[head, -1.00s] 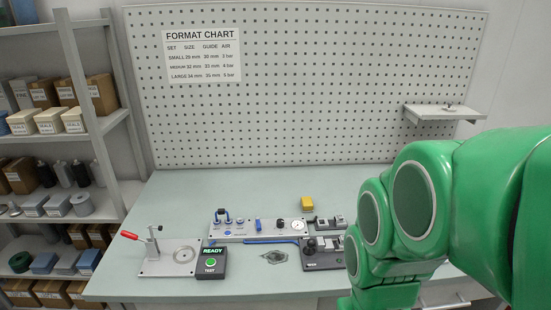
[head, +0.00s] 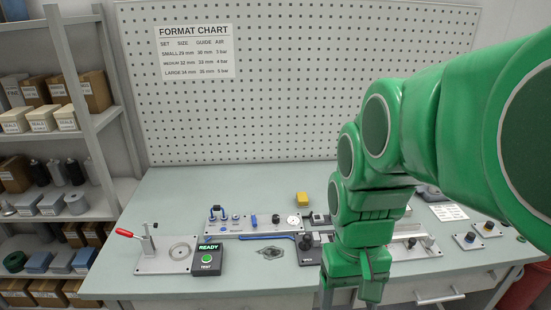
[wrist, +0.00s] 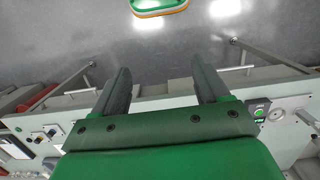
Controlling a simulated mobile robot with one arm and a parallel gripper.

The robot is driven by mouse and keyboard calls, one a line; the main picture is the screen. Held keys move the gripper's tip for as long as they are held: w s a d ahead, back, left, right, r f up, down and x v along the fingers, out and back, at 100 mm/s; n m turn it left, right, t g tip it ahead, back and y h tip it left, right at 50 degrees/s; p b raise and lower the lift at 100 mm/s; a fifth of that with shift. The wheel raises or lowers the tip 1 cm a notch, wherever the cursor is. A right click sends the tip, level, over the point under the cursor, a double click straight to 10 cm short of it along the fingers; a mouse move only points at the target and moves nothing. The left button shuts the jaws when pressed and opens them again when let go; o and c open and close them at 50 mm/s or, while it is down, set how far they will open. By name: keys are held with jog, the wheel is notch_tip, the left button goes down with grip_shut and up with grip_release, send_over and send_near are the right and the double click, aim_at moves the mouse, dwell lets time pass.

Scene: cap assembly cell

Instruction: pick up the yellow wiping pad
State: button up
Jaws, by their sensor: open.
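The yellow wiping pad (head: 302,198) lies on the pale green bench top (head: 180,190), behind the grey panel with gauge and knobs. It looks like a small block with nothing on it. My gripper is at the front edge of the bench, in front of the pad and well apart from it. In the wrist view my gripper (wrist: 163,85) shows two dark fingers spread apart with nothing between them. The pad does not show in the wrist view.
The grey panel (head: 262,223), a clamp fixture with a red handle (head: 126,233) and the READY test box (head: 207,258) stand on the bench. A pegboard (head: 300,100) rises behind. The bench is clear left of the pad. Shelves (head: 60,180) stand at the left.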

jog(key=w+r, duration=0.2)
jog(key=w, duration=1.7)
jog(key=t, duration=0.2)
send_over(302, 196)
jog(key=f, duration=1.6)
jog(key=shift+w+d+f, duration=0.15)
jog(key=shift+w+d, duration=0.05)
jog(key=shift+d, duration=0.05)
jog(key=shift+w+f, duration=0.25)
jog(key=shift+w, duration=0.05)
jog(key=shift+f, duration=1.35)
jog(key=shift+s+a+f, duration=0.1)
jog(key=shift+s+f, duration=0.1)
jog(key=shift+f, duration=0.55)
jog(key=shift+s+a+f, duration=0.1)
jog(key=shift+s+f, duration=0.05)
jog(key=shift+f, duration=0.55)
jog(key=shift+s+f, duration=0.2)
jog(key=shift+f, duration=0.95)
